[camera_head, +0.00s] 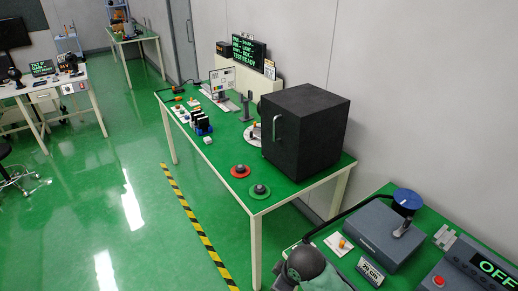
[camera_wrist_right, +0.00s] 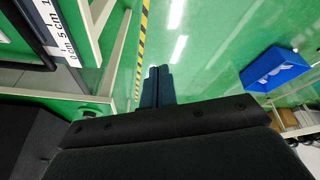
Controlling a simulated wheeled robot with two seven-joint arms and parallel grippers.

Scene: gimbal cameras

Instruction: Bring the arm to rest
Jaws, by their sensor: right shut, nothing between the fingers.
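My right gripper (camera_wrist_right: 157,76) shows in the right wrist view. Its two dark blue fingers lie together with nothing between them, over the open green floor and touching nothing. Neither gripper can be made out in the head view, and my left gripper is in no view.
A grey device (camera_head: 375,235) stands on the nearer bench. A blue bin (camera_wrist_right: 276,70) is on the floor. Floor beside the yellow-black stripe (camera_head: 197,228) is clear.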

